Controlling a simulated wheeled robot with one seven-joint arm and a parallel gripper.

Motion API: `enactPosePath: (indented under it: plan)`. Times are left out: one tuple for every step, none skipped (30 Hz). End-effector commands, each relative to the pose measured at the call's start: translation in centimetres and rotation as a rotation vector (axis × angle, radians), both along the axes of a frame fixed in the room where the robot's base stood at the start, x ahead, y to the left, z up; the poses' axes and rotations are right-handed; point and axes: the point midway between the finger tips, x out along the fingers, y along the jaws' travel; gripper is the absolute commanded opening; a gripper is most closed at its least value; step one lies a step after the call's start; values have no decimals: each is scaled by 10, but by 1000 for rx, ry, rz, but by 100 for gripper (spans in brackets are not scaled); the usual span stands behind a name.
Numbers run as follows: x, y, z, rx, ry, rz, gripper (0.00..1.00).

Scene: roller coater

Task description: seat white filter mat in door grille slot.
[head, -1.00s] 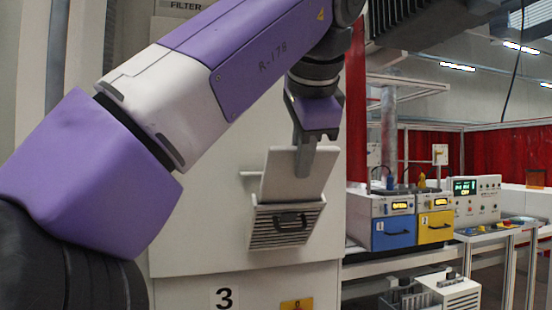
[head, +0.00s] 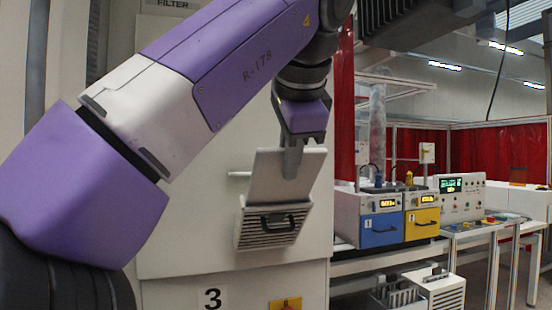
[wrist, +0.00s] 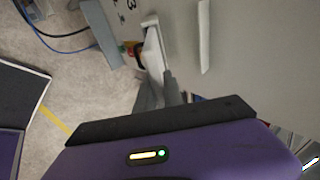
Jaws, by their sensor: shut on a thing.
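The white filter mat (head: 266,180) is a flat pale panel standing nearly upright, tilted a little, above the door grille (head: 272,226). Its lower edge meets the grille's top, where the slot is; how deep it sits is hidden. The grille is a slatted white box with a black handle on the cabinet door. My gripper (head: 291,164) points down and is shut on the mat's upper right part. In the wrist view the grey fingers (wrist: 166,90) close on the pale mat (wrist: 154,52), seen nearly edge-on.
The white cabinet (head: 190,215) stands behind the grille, with a pale bar (wrist: 204,36) on its face in the wrist view. To the right are a blue-fronted unit (head: 380,230), a yellow-fronted unit (head: 422,222) and a control box (head: 462,198). Floor cables lie upper left in the wrist view.

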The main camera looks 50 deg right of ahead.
Motion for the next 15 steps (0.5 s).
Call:
enactPosePath:
  plan:
    - [0,0,0,0,0,0,0]
    - [0,0,0,0,0,0,0]
    - [0,0,0,0,0,0,0]
    - [0,0,0,0,0,0,0]
    - [0,0,0,0,0,0,0]
    - [0,0,0,-1,-1,0,0]
    - [0,0,0,0,0,0,0]
    - [0,0,0,0,0,0,0]
    - [0,0,-1,0,0,0,0]
    - [1,0,-1,0,0,0,0]
    - [1,-1,-1,-1,0,-1,0]
    - [1,-1,-2,-1,0,-1,0]
    - [2,-1,-3,-1,0,-1,0]
    - [2,-1,-3,-1,0,-1,0]
    - [3,-2,-4,-2,0,0,0]
